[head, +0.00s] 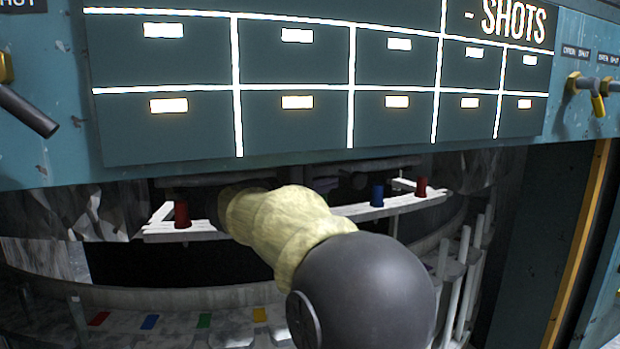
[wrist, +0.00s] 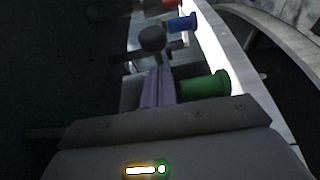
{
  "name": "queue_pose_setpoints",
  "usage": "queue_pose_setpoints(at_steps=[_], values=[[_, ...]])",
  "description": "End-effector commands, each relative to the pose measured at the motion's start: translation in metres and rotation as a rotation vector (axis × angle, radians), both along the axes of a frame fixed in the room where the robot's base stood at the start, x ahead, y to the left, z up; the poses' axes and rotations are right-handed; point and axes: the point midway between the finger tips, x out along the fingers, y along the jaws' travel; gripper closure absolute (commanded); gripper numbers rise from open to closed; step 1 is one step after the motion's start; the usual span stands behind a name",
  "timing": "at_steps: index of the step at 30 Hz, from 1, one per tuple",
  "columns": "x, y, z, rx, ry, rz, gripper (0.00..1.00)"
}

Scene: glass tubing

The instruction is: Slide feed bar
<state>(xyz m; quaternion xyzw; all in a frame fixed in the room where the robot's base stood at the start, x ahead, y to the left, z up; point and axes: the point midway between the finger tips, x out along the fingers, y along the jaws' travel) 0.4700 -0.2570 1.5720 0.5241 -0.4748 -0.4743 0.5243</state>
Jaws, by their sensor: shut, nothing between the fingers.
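A dark round knob (wrist: 152,39) shows in the wrist view just beyond my fingertips; I cannot tell whether they touch. Which part is the feed bar is not clear. A pale rail (head: 185,231) runs across the opening under the panel and carries coloured pegs. It also shows in the wrist view (wrist: 203,50), to the right of the knob. My gripper (wrist: 158,70) is shut and empty, its narrow fingers pointing towards the knob. A green peg (wrist: 205,84) stands close to their right. In the head view my arm hides the gripper and the rail's middle.
A red peg (head: 182,214) stands at the left, and a blue peg (head: 377,195) and another red peg (head: 421,187) at the right. The dark chart panel (head: 300,128) hangs low over the opening. Coloured tabs (head: 204,320) lie below. Pale upright rods (head: 462,265) stand at the right.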

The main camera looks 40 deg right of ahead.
Motion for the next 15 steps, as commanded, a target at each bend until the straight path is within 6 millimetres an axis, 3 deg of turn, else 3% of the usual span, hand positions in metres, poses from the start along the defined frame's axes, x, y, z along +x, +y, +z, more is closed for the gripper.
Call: queue_pose_setpoints(at_steps=[6,15], values=[[0.003,-0.029,0.002,0.002,0.001,-0.002,1.00],[0.004,-0.034,0.000,0.001,-0.001,0.002,1.00]])
